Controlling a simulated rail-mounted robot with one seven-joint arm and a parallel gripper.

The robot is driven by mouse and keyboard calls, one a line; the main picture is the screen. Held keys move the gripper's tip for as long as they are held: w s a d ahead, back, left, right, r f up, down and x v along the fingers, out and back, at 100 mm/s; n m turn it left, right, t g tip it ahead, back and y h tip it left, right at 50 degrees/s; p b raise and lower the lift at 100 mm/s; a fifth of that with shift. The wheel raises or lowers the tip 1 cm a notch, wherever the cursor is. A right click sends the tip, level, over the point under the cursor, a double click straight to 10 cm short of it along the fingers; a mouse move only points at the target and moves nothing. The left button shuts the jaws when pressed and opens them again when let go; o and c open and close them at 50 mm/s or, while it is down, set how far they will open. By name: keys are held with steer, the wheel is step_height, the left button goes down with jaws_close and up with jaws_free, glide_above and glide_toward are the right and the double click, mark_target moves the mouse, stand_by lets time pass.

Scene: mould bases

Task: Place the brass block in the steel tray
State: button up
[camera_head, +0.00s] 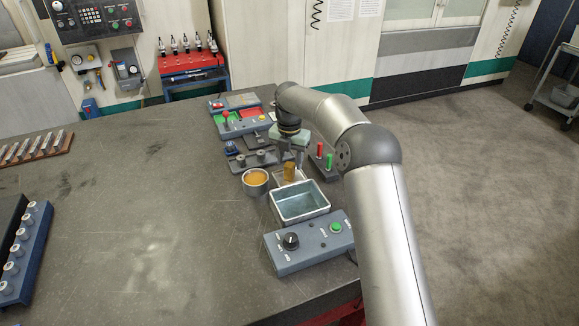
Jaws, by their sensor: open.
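The brass block (289,172) is a small upright yellow-brown piece just behind the steel tray. The steel tray (325,207) is an open rectangular tray with a pale rim and a blue-grey inside, and it looks empty. My gripper (290,158) points down over the block with its fingers open. The fingers are close to the top of the block; I cannot tell whether they reach down beside it. The block's lower end is partly hidden by the tray's far rim.
A round metal cup (255,182) with orange contents stands left of the block. A control box (308,243) with a knob and green button sits in front of the tray. A stand with red and green pegs (324,163) is at the right. The table's left middle is clear.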

mark_target(289, 164)
step_height(289, 164, up, 9)
steer(key=s+d+r+m, duration=0.6)
steer(key=s+m, duration=0.3)
steer(key=s, duration=0.1)
steer(key=s+d+f+m, duration=0.3)
steer(key=s+m, duration=0.4)
steer(key=s, duration=0.4)
steer(key=s+d+f+m, duration=0.3)
steer(key=s+d+m, duration=0.3)
steer(key=s+m, duration=0.2)
steer(key=s+d+f+m+t, duration=0.1)
steer(key=s+d+m, duration=0.3)
steer(key=s+m, duration=0.4)
steer(key=s+f, duration=0.1)
steer(key=s, duration=0.4)
steer(key=shift+s+d+f, duration=0.35)
steer(key=shift+f, duration=0.05)
